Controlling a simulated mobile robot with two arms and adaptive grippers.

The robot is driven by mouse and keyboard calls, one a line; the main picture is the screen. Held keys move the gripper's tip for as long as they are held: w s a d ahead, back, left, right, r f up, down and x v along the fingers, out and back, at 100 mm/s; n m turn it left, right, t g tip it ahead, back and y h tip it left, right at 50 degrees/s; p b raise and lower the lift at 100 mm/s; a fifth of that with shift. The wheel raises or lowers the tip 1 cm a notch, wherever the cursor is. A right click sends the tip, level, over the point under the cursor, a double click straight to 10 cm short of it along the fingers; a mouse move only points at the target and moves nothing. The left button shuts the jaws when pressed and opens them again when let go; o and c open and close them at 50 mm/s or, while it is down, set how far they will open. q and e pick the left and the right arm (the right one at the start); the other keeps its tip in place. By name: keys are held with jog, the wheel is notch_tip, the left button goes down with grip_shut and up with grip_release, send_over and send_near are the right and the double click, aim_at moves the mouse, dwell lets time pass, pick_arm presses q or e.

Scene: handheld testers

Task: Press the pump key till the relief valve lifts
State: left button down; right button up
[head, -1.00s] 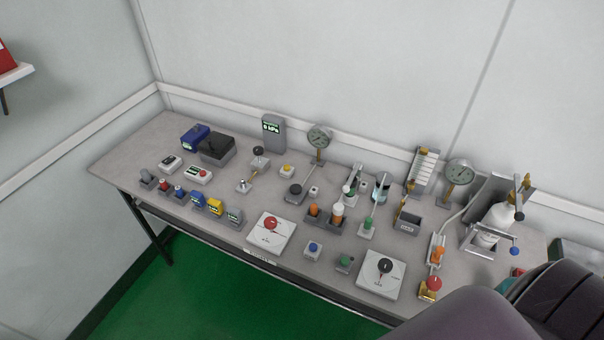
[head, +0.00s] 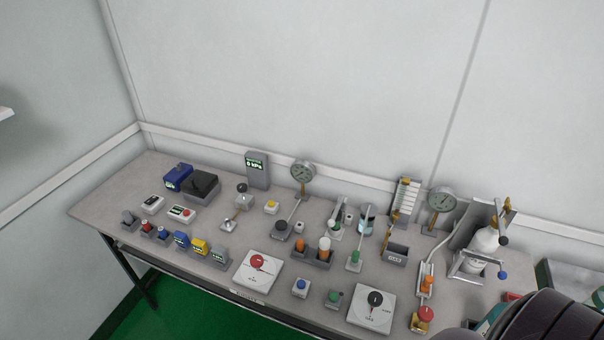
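A grey upright display (head: 257,170) reading what looks like 0 kPa stands at the back of the bench. In front of it are a yellow button (head: 271,207) on a pale block and a black-topped fitting (head: 241,188) with a rod running from it. A round dial gauge (head: 303,172) stands to the right, with a black round bulb or knob (head: 281,230) and a small white block (head: 299,227) before it. I cannot tell which part is the pump key or the relief valve. Neither gripper is in view.
The grey bench (head: 110,202) carries many small testers. A second gauge (head: 441,200) and a white bottle in a stand (head: 486,241) are at the right. Blue and black boxes (head: 201,185) are at the left. Part of my own body covers the lower right corner.

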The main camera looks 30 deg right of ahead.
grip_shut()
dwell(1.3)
